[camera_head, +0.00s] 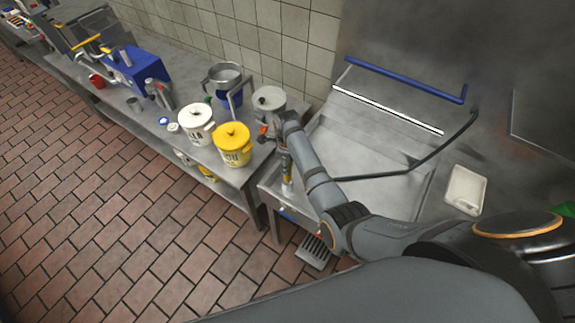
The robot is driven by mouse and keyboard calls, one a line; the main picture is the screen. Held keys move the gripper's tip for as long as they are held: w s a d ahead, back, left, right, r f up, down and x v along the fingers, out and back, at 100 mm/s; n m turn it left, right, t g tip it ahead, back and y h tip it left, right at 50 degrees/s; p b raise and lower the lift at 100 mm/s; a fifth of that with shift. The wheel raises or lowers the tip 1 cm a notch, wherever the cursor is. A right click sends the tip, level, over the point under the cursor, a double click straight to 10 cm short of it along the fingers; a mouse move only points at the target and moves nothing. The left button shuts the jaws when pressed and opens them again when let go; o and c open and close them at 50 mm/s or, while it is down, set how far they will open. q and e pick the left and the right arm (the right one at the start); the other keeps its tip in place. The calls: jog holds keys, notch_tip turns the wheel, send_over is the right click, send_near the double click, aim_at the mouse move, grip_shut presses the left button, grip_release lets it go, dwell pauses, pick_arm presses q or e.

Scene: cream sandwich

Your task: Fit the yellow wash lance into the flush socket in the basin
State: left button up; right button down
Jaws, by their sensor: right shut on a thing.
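My right arm reaches from the lower right over the left end of the steel basin (375,165). My right gripper (286,166) points down at the basin's left rim, beside the counter's end. It is shut on a narrow thing, mostly hidden by the gripper; only a small pale and yellowish part shows below the fingers. I cannot tell for sure that this is the yellow wash lance. I cannot make out the flush socket. My left gripper is not in view.
A yellow lidded bucket (232,146), a white one (196,126) and a grey pot (269,101) crowd the counter left of the gripper. A dark pipe (440,150) crosses the basin. A white tray (465,190) lies right. The basin floor's middle looks clear.

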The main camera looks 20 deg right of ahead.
jog(key=shift+r+p, duration=0.1)
jog(key=shift+p, duration=0.25)
jog(key=shift+f+b, duration=2)
jog(key=shift+f, duration=0.85)
jog(key=c, duration=1)
grip_release()
notch_tip(320, 180, up, 12)
